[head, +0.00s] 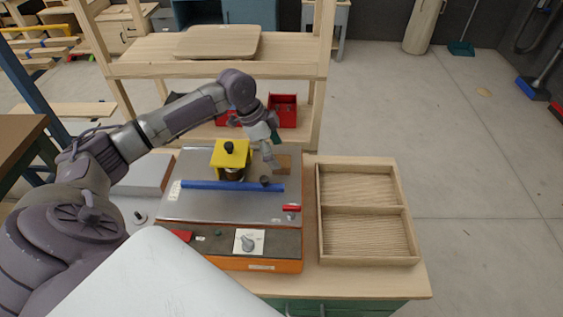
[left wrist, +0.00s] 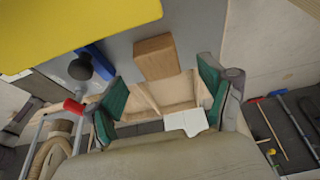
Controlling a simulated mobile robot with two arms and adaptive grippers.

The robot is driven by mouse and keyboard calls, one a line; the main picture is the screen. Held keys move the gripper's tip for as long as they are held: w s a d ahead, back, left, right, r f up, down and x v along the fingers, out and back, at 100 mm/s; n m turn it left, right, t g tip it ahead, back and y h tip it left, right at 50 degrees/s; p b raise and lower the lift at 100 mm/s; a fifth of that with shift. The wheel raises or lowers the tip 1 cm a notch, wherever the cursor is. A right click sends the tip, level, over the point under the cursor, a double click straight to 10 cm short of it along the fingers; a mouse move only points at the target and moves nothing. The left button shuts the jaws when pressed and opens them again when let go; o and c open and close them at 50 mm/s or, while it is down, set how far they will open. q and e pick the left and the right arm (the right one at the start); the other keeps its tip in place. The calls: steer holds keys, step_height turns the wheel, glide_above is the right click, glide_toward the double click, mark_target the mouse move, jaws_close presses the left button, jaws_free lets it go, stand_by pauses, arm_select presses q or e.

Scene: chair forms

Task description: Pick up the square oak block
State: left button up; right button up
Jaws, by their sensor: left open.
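The square oak block (left wrist: 155,57) is a small brown wooden piece on the grey plate, seen ahead of my fingers in the left wrist view. In the head view it shows partly behind my gripper as a brown patch (head: 284,162) near the plate's far right corner. My left gripper (head: 271,152) is above and beside it. Its green-padded fingers (left wrist: 160,88) are spread and empty, with the block beyond their tips and apart from them. My right gripper is not in view.
A yellow-topped item (head: 231,153) stands close left of the gripper. A blue bar (head: 232,186) and a dark knob (head: 265,181) lie in front on the grey plate (head: 215,207). A two-compartment wooden tray (head: 367,208) is empty at the right. A wooden shelf (head: 155,70) rises behind.

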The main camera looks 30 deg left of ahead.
mark_target(281, 161)
arm_select(q)
steer(key=shift+x, duration=1.2)
steer(key=shift+d+f, duration=0.2)
steer(key=shift+f, duration=0.1)
steer(key=c, duration=1.2)
steer(key=shift+c, duration=0.2)
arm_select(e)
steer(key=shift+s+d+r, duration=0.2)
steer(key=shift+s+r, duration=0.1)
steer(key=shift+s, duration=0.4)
arm_select(q)
steer(key=shift+r, duration=0.1)
